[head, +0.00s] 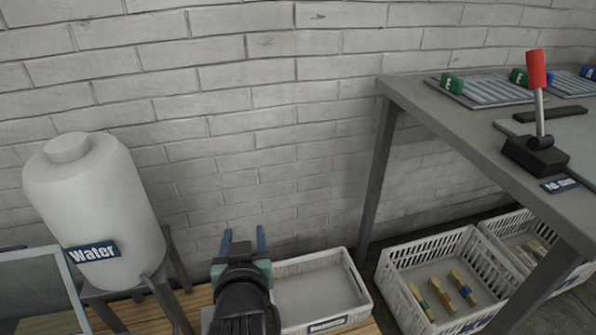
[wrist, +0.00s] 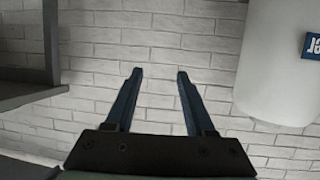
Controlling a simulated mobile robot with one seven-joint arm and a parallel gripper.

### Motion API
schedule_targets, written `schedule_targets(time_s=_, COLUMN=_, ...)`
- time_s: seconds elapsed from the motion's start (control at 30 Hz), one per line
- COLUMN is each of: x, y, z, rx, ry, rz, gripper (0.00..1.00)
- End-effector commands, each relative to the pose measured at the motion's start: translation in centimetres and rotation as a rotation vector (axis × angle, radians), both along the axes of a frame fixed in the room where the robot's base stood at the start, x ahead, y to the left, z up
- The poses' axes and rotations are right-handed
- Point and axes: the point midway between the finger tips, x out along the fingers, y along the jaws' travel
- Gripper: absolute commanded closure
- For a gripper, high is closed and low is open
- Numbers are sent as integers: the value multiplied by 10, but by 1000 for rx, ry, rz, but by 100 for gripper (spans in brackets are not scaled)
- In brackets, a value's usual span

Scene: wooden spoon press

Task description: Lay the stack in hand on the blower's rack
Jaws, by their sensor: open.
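I see no stack in hand. No blower can be made out for certain. Striped racks (head: 492,90) lie on the grey table at the right, with green lettered blocks (head: 452,83) at their corners; I cannot tell whether one belongs to the blower.
A white water tank (head: 98,205) stands on a frame at the left. The empty white crate (head: 350,262) is beside my gripper. A crate (head: 398,252) with several spoon-like wooden pieces sits at the right. A red-handled lever (head: 537,75) stands on the grey table (head: 430,110).

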Motion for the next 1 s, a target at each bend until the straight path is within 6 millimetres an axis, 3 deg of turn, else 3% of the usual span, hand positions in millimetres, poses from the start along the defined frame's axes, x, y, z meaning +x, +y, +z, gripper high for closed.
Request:
schedule_targets(time_s=0.03, x=8, y=-10, z=57, rx=20, ry=-128, rz=-18, gripper=45)
schedule_targets(time_s=0.13, x=7, y=-30, z=159, rx=50, ry=-360, rz=-51, gripper=45)
schedule_targets(time_s=0.2, x=-7, y=-44, z=228, rx=67, ry=-524, rz=-72, gripper=45)
schedule_targets(time_s=0.3, x=-41, y=-63, z=314, rx=83, ry=-748, rz=-100, gripper=45)
schedule_targets(time_s=0.4, x=-82, y=-79, z=379, rx=92, ry=-935, rz=-123, gripper=45)
schedule_targets(time_s=0.5, x=-118, y=-88, z=419, rx=96, ry=-1068, rz=-138, gripper=45)
schedule_targets(time_s=0.6, x=-139, y=-93, z=439, rx=97, ry=-1143, rz=-145, gripper=45)
schedule_targets(time_s=0.7, x=-147, y=-94, z=445, rx=97, ry=-1169, rz=-148, gripper=45)
schedule_targets(time_s=1.0, x=-146, y=-94, z=447, rx=98, ry=-1166, rz=-147, gripper=45)
